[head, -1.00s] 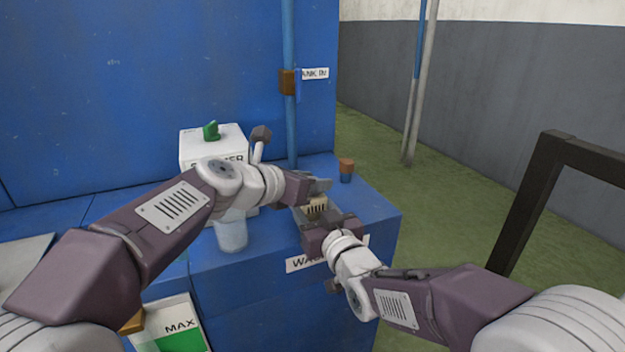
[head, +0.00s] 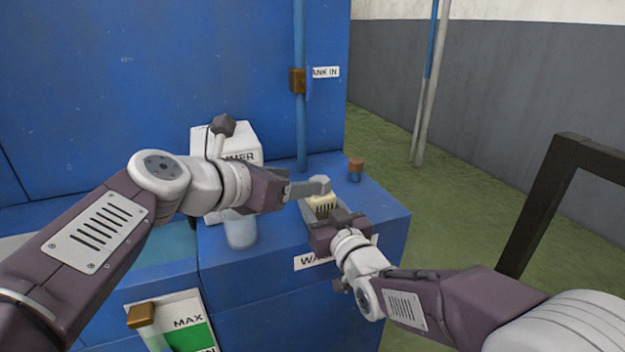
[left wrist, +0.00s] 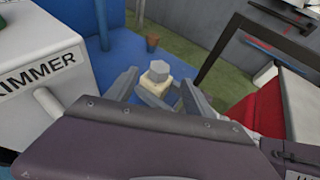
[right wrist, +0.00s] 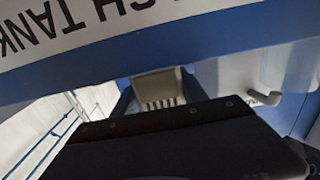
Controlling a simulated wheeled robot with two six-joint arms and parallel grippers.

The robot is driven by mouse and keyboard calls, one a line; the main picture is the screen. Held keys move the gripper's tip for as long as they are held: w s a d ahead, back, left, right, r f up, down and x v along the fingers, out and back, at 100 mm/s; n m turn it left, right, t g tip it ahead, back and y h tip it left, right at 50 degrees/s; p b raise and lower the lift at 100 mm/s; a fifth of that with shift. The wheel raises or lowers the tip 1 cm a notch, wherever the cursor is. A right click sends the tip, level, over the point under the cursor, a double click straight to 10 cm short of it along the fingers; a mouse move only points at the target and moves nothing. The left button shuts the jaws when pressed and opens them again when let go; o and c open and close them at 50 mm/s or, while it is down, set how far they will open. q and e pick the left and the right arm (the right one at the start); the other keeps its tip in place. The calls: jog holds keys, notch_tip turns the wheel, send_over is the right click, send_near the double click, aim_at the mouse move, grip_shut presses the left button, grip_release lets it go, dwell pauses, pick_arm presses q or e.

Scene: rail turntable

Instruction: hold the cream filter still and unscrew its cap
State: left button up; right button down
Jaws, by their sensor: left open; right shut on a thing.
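My right gripper (head: 330,217) is shut on the filter low down from the near side. In the right wrist view the filter's slotted side (right wrist: 158,90) shows between my fingers. My left gripper (head: 305,188) is open, reaching level from the left at cap height. In the left wrist view its fingers (left wrist: 157,82) lie on either side of the cap (left wrist: 158,70). I cannot tell whether they touch it.
A white skimmer box (head: 235,145) stands behind my left wrist. A clear jar (head: 240,230) is at the bench front. A blue pipe (head: 301,120) rises behind the filter.

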jog(key=c, duration=0.5)
grip_release()
pick_arm(q)
jog(key=v, duration=0.2)
jog(key=shift+s+a+r, duration=0.1)
jog(key=shift+s+a, duration=0.1)
